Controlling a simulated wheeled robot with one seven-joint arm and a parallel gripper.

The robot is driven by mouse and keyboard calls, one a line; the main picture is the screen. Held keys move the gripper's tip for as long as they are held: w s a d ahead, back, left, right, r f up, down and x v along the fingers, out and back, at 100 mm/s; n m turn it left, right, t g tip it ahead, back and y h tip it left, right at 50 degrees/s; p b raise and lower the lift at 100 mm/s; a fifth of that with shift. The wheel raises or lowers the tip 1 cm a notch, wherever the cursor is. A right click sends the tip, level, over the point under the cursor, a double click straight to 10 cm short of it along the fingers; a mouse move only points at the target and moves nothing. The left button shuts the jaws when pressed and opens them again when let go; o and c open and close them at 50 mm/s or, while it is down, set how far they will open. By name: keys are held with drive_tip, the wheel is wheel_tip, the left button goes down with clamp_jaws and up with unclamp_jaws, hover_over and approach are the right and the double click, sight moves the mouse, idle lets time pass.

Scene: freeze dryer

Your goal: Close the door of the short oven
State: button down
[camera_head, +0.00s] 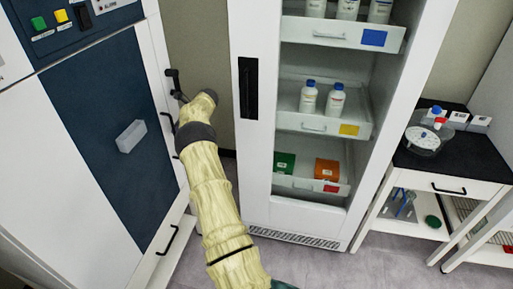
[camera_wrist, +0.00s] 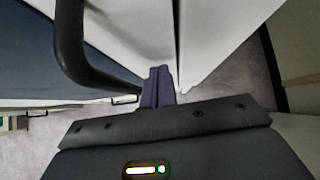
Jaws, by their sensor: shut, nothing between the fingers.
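A white cabinet with a dark blue front panel, which I take to be the short oven (camera_head: 105,130), stands at the left in the head view. A black handle (camera_head: 167,240) is low on its front, and more black fittings show along its right edge. In the wrist view, a black bar handle (camera_wrist: 70,40) is close at the left. My gripper (camera_wrist: 157,75) is shut and empty, its purple fingertips beside white panel edges with a narrow dark seam between them. I cannot tell whether they touch. My arm hides the fingers in the head view. How far the door stands open is unclear.
A tall white cabinet (camera_head: 250,160) with shelves of bottles and boxes stands to the right of my arm. A black-topped side table (camera_head: 460,165) with a round instrument is at far right. Grey floor (camera_head: 400,270) is clear in front.

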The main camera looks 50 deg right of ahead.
drive_tip(key=s+f+b+v, duration=0.1)
drive_tip(key=v, duration=1.1)
drive_tip(key=shift+s+d+f+b, duration=0.3)
drive_tip(key=shift+s+d+f, duration=0.05)
drive_tip(key=shift+f, duration=0.05)
